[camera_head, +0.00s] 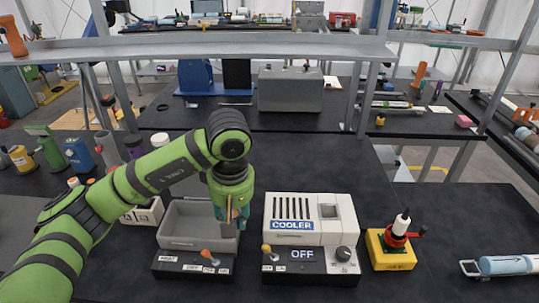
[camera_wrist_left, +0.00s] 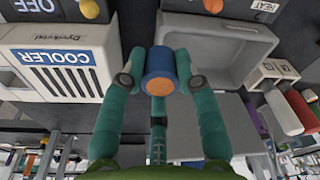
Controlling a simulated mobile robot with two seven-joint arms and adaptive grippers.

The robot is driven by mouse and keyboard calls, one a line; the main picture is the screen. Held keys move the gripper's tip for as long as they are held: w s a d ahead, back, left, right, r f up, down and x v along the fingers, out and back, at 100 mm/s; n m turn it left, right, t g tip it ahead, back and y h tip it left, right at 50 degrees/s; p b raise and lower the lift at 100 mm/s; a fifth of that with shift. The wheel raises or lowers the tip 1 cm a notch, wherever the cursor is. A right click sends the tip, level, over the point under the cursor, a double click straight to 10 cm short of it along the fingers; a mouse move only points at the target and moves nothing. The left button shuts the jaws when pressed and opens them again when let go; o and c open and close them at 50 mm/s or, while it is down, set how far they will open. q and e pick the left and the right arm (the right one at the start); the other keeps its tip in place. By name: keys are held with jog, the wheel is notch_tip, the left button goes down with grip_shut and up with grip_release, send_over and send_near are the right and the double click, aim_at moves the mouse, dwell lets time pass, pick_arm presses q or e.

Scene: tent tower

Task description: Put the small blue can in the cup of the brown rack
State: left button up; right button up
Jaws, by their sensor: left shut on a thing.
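My left gripper (camera_head: 236,215) hangs over the right part of a grey open bin on the bench. In the left wrist view its two teal fingers (camera_wrist_left: 160,82) are shut on the small blue can (camera_wrist_left: 160,62). The can has an orange-brown end that faces the wrist camera. In the head view the fingers mostly hide the can. I cannot make out a brown rack or its cup in either view. My right gripper is not in view.
The grey bin (camera_head: 175,242) has a control panel in front. A white cooler box (camera_head: 292,239) stands close to its right, then a yellow block with a red-handled device (camera_head: 392,250). Several bottles and cans (camera_head: 78,155) stand at left. A metal shelf (camera_head: 240,48) crosses above the bench.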

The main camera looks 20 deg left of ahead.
pick_arm(q)
jog(key=shift+s+d+f+m, duration=0.15)
jog(key=shift+s+m, duration=0.2)
jog(key=shift+m, duration=0.25)
jog(key=s+d+f+m+h, duration=0.1)
jog(key=s+f+m, duration=0.1)
jog(key=s+m, duration=0.4)
jog(key=shift+d+f+m, duration=0.15)
jog(key=shift+m, duration=0.95)
jog(key=shift+w, duration=0.1)
